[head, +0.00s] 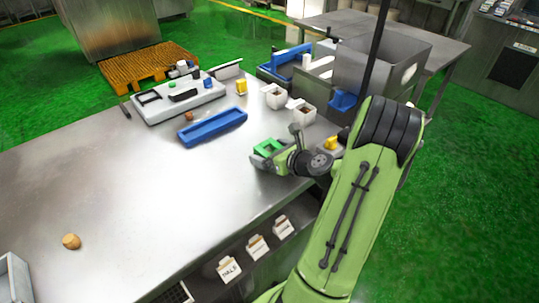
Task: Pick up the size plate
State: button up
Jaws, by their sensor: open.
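Three white plates with brownish tops and dark lettering are on the front side of the steel table: a left plate (229,270), a middle plate (257,247) and a right plate (283,227). They look like size plates, but the lettering is too small to read surely. My gripper (266,158) is open above the right part of the table, up and left of the right plate and apart from all three. A bright green piece (268,147) shows right at my gripper; I cannot tell whether they touch. My wrist partly hides the fingers.
The steel table (140,190) has wide free room at left and centre. A blue tray (212,127), a light grey fixture (180,98), white bins (304,112) and a large grey box (380,68) stand farther back. A small tan piece (71,241) lies at front left.

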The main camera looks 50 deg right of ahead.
jog(key=shift+w+f, duration=0.1)
jog(key=shift+w, duration=0.15)
jog(key=shift+c, duration=0.2)
jog(key=c, duration=1)
notch_tip(320, 180, up, 10)
jog(key=p, duration=0.5)
